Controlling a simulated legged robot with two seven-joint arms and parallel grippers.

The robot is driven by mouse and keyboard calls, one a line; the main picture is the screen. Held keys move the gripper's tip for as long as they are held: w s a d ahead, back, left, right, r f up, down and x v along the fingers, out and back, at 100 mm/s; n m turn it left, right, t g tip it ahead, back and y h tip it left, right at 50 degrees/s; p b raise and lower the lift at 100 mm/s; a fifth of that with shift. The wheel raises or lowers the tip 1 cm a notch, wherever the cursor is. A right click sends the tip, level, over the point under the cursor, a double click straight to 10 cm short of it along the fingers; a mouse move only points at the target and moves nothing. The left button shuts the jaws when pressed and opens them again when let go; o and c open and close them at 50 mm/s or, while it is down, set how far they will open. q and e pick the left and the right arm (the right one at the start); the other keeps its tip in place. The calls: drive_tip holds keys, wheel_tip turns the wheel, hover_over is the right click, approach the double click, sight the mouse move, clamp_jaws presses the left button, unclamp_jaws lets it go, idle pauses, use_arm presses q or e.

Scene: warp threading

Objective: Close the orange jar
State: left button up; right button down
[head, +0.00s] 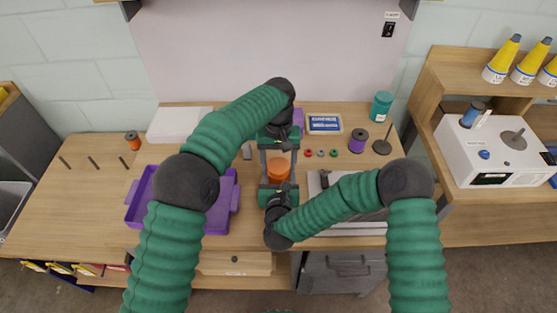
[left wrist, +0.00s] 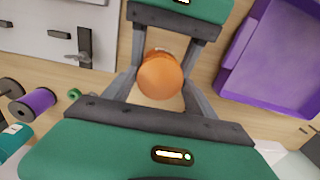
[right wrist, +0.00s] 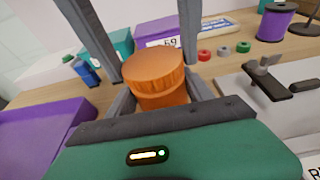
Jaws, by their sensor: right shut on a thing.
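The orange jar (head: 278,168) stands upright between my two grippers, over the table's middle. In the right wrist view the jar's orange body (right wrist: 160,97) carries a wider ribbed orange lid (right wrist: 154,68). I cannot tell how tightly the lid sits. My right gripper (head: 278,181) is shut on the jar body from the near side. My left gripper (head: 279,152) reaches in from the far side, its open fingers on either side of the lid. The left wrist view shows the orange lid top (left wrist: 160,76) between the fingertips; any contact there is hard to tell.
A purple bin (head: 219,211) stands left of the jar. A grey-white device (head: 318,181) lies close on the right. Small coloured rings (head: 320,153), a purple spool (head: 358,142) and a teal jar (head: 381,105) stand at the back right. The table's left part is mostly free.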

use_arm(q)
drive_tip(key=c, duration=1.1)
drive_tip(key=shift+m, duration=0.9)
drive_tip(key=o, duration=1.6)
drive_tip(key=shift+c, duration=0.2)
drive_tip(key=shift+r, duration=2.3)
drive_tip(key=shift+c, duration=0.4)
wheel_tip(320, 180, up, 4)
drive_tip(key=shift+f+n, duration=0.25)
drive_tip(key=shift+n, duration=0.65)
